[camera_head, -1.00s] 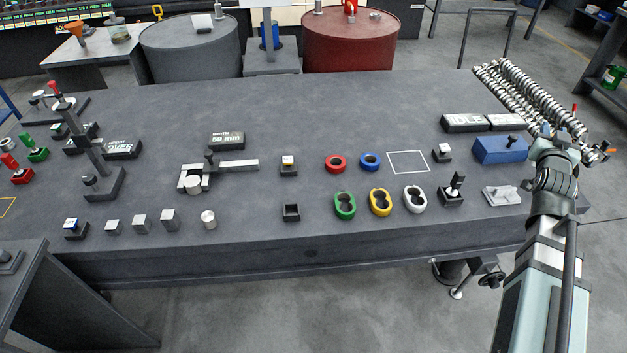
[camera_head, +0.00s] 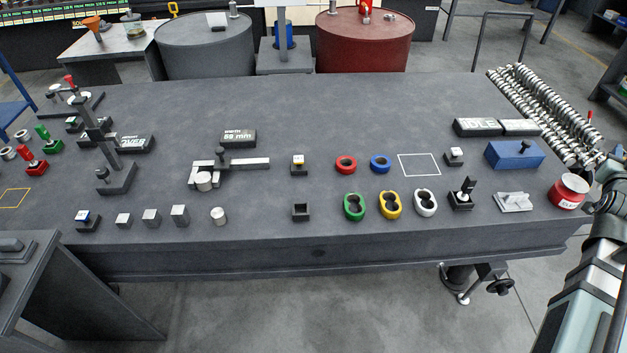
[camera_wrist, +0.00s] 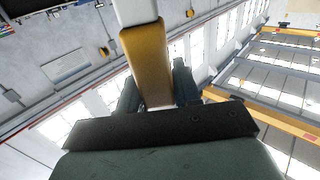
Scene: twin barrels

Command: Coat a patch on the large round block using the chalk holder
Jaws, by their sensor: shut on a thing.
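My gripper (camera_wrist: 156,88) is shut on a yellow-brown holder with a pale end (camera_wrist: 147,55), which I take for the chalk holder. The pale end points away from the fingers and runs out of the wrist view. In the head view my gripper is at the right edge, beyond the table's right end, and the held piece is not clear there. One round metal block (camera_head: 204,181) sits at the jaws of the large caliper (camera_head: 235,166). Another round metal block (camera_head: 218,215) stands near the front edge. I cannot tell for certain which is larger. Both are far left of my gripper.
A red tin (camera_head: 568,191) stands at the table's right end, close to my arm. A blue box (camera_head: 515,154), a grey plate (camera_head: 513,202) and colored rings (camera_head: 390,204) lie left of it. Square metal blocks (camera_head: 151,217) stand front left. The table's middle back is clear.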

